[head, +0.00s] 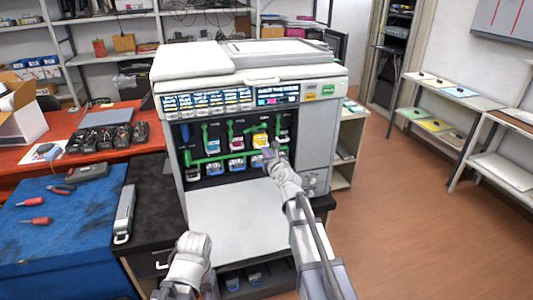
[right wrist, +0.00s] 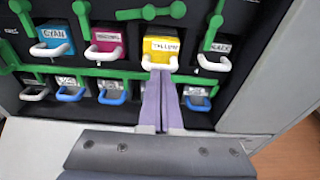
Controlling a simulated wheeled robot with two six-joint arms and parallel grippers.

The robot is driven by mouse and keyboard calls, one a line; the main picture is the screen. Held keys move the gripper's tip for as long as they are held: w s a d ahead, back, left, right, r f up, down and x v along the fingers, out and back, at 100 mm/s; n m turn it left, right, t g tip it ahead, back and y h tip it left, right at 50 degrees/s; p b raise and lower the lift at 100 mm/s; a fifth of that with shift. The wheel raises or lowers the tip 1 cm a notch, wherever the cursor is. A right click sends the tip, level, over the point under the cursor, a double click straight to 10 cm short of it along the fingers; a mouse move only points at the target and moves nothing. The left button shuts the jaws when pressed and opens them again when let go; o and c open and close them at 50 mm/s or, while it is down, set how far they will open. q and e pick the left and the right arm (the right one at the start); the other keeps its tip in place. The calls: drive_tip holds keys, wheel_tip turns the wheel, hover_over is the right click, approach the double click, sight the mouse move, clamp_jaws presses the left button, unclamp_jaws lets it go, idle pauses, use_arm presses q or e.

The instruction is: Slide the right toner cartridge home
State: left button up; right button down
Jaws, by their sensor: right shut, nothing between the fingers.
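The copier's open front (head: 235,150) holds a row of upright toner cartridges with white handles. The rightmost one, labelled black (right wrist: 215,50), sits at the right end of the row; it also shows in the head view (head: 283,136). Just left of it is the yellow cartridge (right wrist: 160,46). My right gripper (right wrist: 162,76) is shut and empty, its fingertips close under the yellow cartridge's white handle; I cannot tell whether they touch. It partly covers the lower row in the head view (head: 269,154). How far the black cartridge stands out is unclear. My left gripper's fingers do not show.
Cyan (right wrist: 52,40) and magenta (right wrist: 105,42) cartridges stand further left. Green levers and a green bar (right wrist: 100,72) run around the bays. Below are units with mostly blue handles (right wrist: 112,95). The lowered front panel (head: 235,215) is clear. A long grey unit (head: 124,213) lies on the dark cabinet.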

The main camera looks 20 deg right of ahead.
drive_tip(key=shift+w, duration=0.3)
drive_tip(key=shift+w, duration=1.05)
drive_tip(key=shift+s, duration=0.1)
drive_tip(key=s, duration=0.8)
drive_tip(key=shift+s+d, duration=0.15)
drive_tip(key=shift+s, duration=0.25)
